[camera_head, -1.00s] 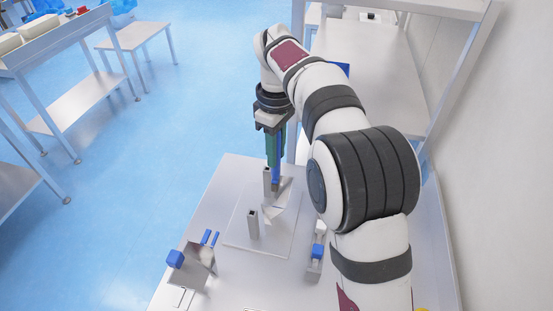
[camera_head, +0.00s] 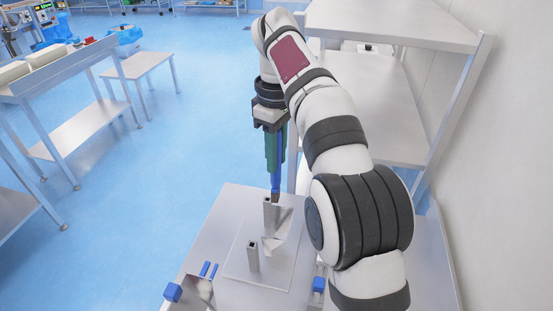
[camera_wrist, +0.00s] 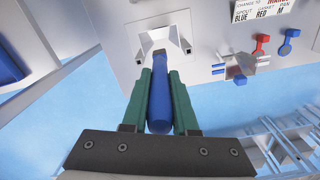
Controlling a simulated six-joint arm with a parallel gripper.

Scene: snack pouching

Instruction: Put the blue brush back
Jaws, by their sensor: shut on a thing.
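My gripper (camera_head: 274,170) has green fingers and is shut on the blue brush (camera_head: 277,180), which hangs nearly upright with its brown tip down. In the wrist view the brush's blue handle (camera_wrist: 160,100) lies between the two green fingers (camera_wrist: 160,85). The brush tip is just above or beside the metal funnel (camera_head: 275,225) between two short posts; I cannot tell whether they touch. The funnel's pale opening (camera_wrist: 170,32) also shows in the wrist view, just beyond the tip.
A metal holder (camera_wrist: 243,64) with blue pegs and a blue block stands beside the square plate (camera_head: 236,256). In the wrist view, a red piece (camera_wrist: 261,44), a blue piece (camera_wrist: 288,42) and a printed sign (camera_wrist: 262,10) lie farther right. A shelf rack (camera_head: 380,100) stands behind my arm.

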